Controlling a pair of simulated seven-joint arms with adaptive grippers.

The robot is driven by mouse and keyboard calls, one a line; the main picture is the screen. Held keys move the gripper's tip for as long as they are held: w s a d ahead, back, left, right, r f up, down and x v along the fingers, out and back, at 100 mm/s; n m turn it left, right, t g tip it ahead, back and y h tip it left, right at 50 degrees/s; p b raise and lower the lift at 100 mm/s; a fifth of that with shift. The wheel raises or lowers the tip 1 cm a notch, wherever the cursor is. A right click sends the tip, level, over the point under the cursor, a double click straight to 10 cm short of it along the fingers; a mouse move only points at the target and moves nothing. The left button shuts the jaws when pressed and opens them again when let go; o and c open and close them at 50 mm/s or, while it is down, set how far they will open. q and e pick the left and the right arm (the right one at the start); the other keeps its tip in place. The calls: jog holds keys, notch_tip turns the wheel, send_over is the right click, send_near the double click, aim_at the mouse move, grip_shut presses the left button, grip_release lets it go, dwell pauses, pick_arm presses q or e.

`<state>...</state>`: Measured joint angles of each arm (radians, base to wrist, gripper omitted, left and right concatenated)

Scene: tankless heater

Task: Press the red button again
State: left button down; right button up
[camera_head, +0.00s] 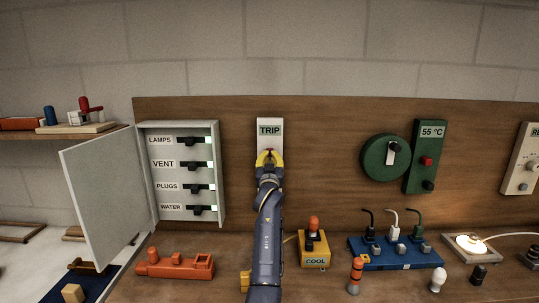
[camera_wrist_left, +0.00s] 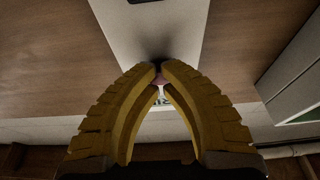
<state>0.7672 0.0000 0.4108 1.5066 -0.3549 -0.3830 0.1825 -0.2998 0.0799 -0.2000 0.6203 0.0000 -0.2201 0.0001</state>
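The white TRIP plate (camera_head: 270,130) is on the wooden backboard; it also fills the upper middle of the left wrist view (camera_wrist_left: 150,30). My left gripper (camera_head: 269,156) is up against its lower part. In the left wrist view the yellow fingertips (camera_wrist_left: 164,68) are drawn together, shut. A small reddish piece (camera_wrist_left: 161,80), probably the plate's button, shows just between and below the tips; the fingers mostly hide it. I cannot tell whether it is pressed in. Another red button (camera_head: 426,161) is on the green 55 °C panel, clear of the gripper. My right gripper is not in view.
An open grey breaker box (camera_head: 182,124) with its door (camera_head: 100,195) swung out stands left of my arm. A green wheel (camera_head: 384,158) is to the right. The yellow COOL box (camera_head: 314,249) and blue plug board (camera_head: 395,254) sit on the bench right of my arm.

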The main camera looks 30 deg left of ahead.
pick_arm(q)
jog(key=shift+w+a, duration=0.25)
jog(key=shift+w, duration=0.15)
jog(key=shift+s, duration=0.1)
jog(key=shift+s+d, duration=0.55)
jog(key=shift+s, duration=0.3)
jog(key=shift+s+d, duration=0.5)
jog(key=shift+s, duration=0.3)
jog(key=shift+s+d, duration=0.55)
jog(key=shift+s, duration=0.3)
